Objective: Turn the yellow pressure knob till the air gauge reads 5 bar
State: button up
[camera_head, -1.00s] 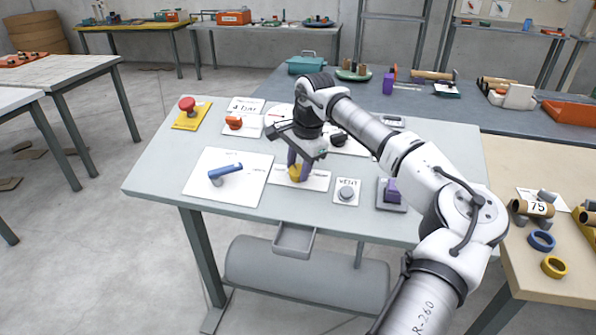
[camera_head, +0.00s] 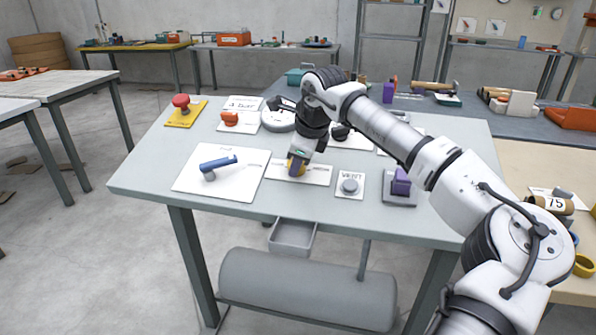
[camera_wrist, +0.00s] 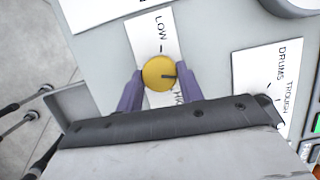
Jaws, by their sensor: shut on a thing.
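The yellow pressure knob (camera_wrist: 157,71) sits on a white label plate (camera_wrist: 143,36) between my two purple fingers. Its dark pointer mark points to the right in the wrist view, between the "LOW" mark and the partly hidden "HIGH" end. My gripper (camera_wrist: 160,88) is shut on the knob's sides. In the head view my gripper (camera_head: 297,166) stands over the plate and hides most of the knob. A round grey device (camera_head: 279,121), perhaps the air gauge, stands behind my gripper. No dial reading shows on it.
A blue lever (camera_head: 220,163) on a white plate is to the left. A grey round button (camera_head: 350,186) and a purple switch (camera_head: 400,182) are to the right. A red emergency button (camera_head: 181,102) and an orange knob (camera_head: 230,118) are at the back left.

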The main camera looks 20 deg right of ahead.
jog(key=m+b, duration=0.3)
jog(key=shift+f+m+t+h, duration=0.25)
jog(key=shift+m+t+h, duration=0.05)
jog(key=shift+t, duration=0.1)
jog(key=m+b, duration=0.2)
jog(key=b, duration=0.1)
jog(key=shift+s+r+m+h, duration=0.1)
jog(key=shift+r+m+h, duration=0.05)
jog(key=shift+m+h, duration=0.2)
jog(key=shift+a+m, duration=0.1)
jog(key=shift+m, duration=0.15)
jog(key=o, duration=1)
jog(key=shift+r, duration=0.15)
